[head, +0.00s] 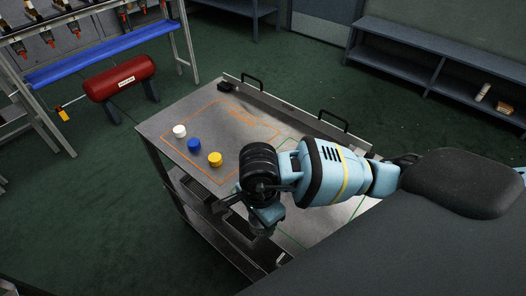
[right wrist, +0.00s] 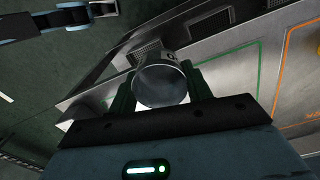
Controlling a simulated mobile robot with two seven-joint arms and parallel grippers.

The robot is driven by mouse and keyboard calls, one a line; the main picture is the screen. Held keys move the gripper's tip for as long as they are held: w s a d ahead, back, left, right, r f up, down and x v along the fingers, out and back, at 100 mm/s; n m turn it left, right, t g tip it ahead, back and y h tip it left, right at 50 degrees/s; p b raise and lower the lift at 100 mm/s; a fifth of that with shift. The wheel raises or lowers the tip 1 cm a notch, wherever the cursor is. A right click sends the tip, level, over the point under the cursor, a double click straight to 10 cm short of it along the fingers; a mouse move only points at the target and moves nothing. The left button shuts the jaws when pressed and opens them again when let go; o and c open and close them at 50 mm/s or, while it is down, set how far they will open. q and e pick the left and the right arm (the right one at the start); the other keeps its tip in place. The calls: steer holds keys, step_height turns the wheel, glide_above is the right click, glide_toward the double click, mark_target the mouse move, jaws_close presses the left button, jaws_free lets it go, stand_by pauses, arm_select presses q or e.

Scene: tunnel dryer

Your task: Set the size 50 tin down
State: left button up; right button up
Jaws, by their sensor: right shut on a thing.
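My right gripper (head: 264,222) reaches in from the right in the head view, over the near side of the steel cart top (head: 222,108). In the right wrist view its two fingers (right wrist: 160,92) are shut on a grey metal tin (right wrist: 160,86), which shows its round end to the camera. A size mark on the tin cannot be read. In the head view the tin is mostly hidden by the wrist, and whether it touches the cart cannot be told. A green outlined area (right wrist: 256,62) lies beside the tin in the wrist view.
A white (head: 179,131), a blue (head: 194,145) and a yellow cylinder (head: 215,159) stand along the left of an orange outlined area. The cart has raised handles (head: 333,120) and a lower shelf. A red tank (head: 119,78) stands beyond it on the left.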

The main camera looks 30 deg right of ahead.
steer(key=m, duration=0.2)
steer(key=w+a+m+b, duration=0.1)
steer(key=shift+f+m, duration=0.15)
steer(key=shift+m, duration=0.25)
steer(key=m, duration=0.2)
steer(key=w+a+m, duration=0.1)
steer(key=shift+m+b, duration=0.4)
arm_select(q)
steer(key=shift+g, duration=0.4)
steer(key=f, duration=0.1)
steer(key=s+f+b, duration=0.1)
steer(key=f, duration=0.2)
steer(key=shift+s+d+f+b, duration=0.1)
steer(key=shift+s+f+b, duration=0.05)
steer(key=shift+s+b, duration=0.25)
arm_select(e)
steer(key=m, duration=0.2)
steer(key=w+a+r+m, duration=0.1)
steer(key=m, duration=0.5)
steer(key=shift+w+a+r, duration=0.2)
steer(key=shift+w+r, duration=0.05)
steer(key=shift+w, duration=0.15)
steer(key=shift+w+d, duration=0.1)
steer(key=w+d, duration=0.3)
steer(key=w+d+f, duration=0.1)
steer(key=w+d, duration=0.6)
steer(key=d, duration=0.1)
steer(key=shift+w+f, duration=0.15)
steer(key=shift+f, duration=0.05)
